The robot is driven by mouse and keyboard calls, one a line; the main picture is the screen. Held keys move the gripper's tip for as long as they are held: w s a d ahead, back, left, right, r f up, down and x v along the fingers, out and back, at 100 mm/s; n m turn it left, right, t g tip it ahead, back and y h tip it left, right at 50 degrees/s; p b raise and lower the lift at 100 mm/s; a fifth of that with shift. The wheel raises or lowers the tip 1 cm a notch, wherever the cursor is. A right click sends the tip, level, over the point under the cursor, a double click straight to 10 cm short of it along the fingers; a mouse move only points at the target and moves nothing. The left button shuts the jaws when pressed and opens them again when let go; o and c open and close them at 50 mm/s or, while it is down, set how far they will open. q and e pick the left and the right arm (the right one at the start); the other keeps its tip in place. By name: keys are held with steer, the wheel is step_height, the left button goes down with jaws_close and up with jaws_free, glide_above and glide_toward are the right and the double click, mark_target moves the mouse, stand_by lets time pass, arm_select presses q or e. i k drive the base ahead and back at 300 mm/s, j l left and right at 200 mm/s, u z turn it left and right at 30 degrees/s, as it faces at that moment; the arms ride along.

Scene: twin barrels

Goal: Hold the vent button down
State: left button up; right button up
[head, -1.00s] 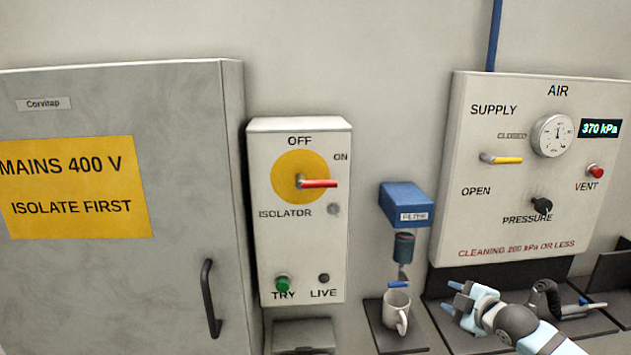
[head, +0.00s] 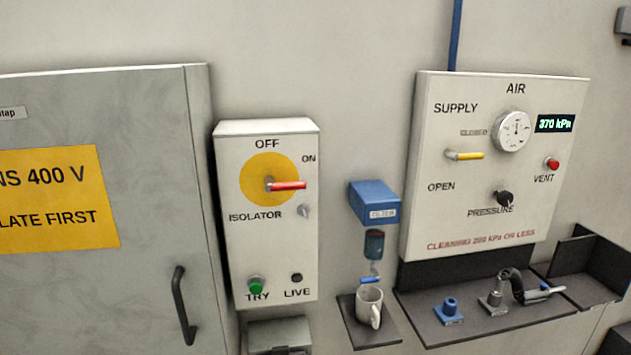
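The red vent button (head: 551,163) is on the right side of the white air panel (head: 487,213), just above the word VENT. Nothing touches it or covers it. The pressure display (head: 555,124) above it reads 370 kPa. The round gauge (head: 512,131), the yellow supply lever (head: 464,156) and the black pressure knob (head: 503,199) are on the same panel. The supply lever lies level, its handle to the right. Neither gripper shows in the head view.
A dark shelf (head: 455,331) below the panel holds a blue fitting (head: 450,308) and a black-handled tool (head: 514,283). A white mug (head: 369,307) stands under the blue filter (head: 375,203). The isolator box (head: 266,222) and grey cabinet (head: 130,290) are to the left.

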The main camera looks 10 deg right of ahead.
mark_target(553, 166)
steer(key=z, duration=1.4)
